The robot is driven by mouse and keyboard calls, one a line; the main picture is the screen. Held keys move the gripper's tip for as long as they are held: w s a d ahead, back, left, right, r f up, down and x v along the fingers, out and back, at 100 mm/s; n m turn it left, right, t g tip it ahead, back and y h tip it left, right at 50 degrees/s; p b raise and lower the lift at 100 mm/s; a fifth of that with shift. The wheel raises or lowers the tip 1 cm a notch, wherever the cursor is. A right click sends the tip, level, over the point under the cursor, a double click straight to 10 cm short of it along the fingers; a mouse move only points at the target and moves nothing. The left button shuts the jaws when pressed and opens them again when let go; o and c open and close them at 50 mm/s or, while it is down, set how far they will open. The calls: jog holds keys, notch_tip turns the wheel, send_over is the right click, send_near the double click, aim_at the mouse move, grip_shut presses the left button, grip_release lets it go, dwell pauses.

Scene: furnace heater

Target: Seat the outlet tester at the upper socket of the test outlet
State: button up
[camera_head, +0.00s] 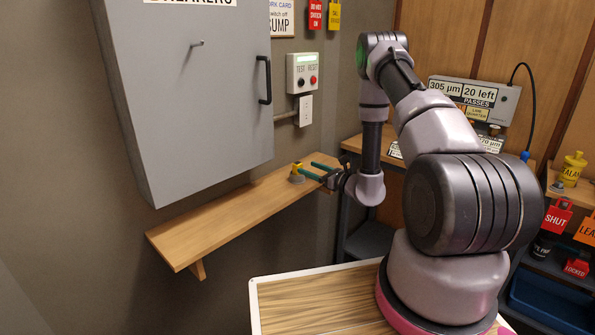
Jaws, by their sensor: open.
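A small yellow object, which looks like the outlet tester (296,168), stands on a grey base on the wooden wall shelf (225,218). My gripper (307,169) reaches in from the right, low over the shelf, with its green fingers apart. The fingertips are close beside the yellow object. I cannot tell whether they touch or straddle it. The test outlet (305,110) is a pale plate on the wall above the shelf, under a box marked TEST and RESET (303,73). Its separate sockets are too small to make out.
A large grey breaker cabinet (195,100) with a black handle hangs left of the outlet, over the shelf. A conduit (285,117) runs to the outlet. A bench with a gauge display (475,100) stands behind my arm. The shelf's left part is clear.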

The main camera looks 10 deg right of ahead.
aim_at(300, 165)
jog(key=x, duration=0.6)
jog(key=shift+w+a+f, duration=0.1)
jog(key=shift+a+f, duration=0.1)
grip_shut()
jog(key=shift+r, duration=0.1)
notch_tip(300, 165, up, 10)
jog(key=shift+f, duration=0.1)
dwell(0.5)
